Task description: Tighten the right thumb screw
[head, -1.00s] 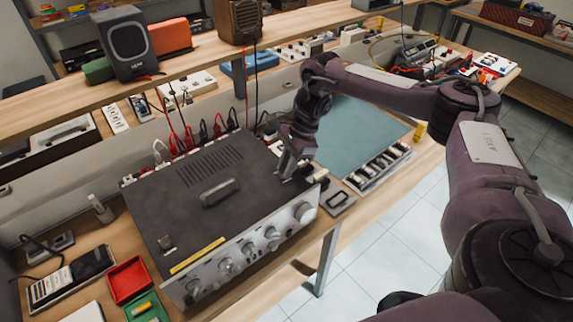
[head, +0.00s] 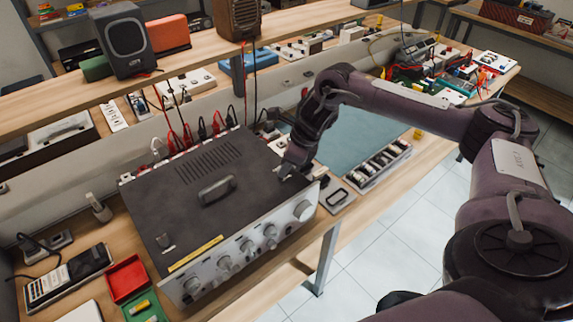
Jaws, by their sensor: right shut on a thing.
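The hifi (head: 170,205) is a dark box with a silver knobbed front, standing on the wooden bench. A handle (head: 217,190) sits on the middle of its top. A small left thumb screw (head: 165,241) shows at the top's front left. My right gripper (head: 284,175) points down at the right part of the top, with its fingertips at the surface. It is shut on the right thumb screw, which the fingers mostly hide. My left gripper is out of view.
Red and black cables (head: 185,137) rise behind the hifi. A tray of small parts (head: 378,168) and a teal mat (head: 362,135) lie to the right. A red tray (head: 127,279) and a phone-like device (head: 68,276) lie at the left. A speaker (head: 122,45) stands on the shelf above.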

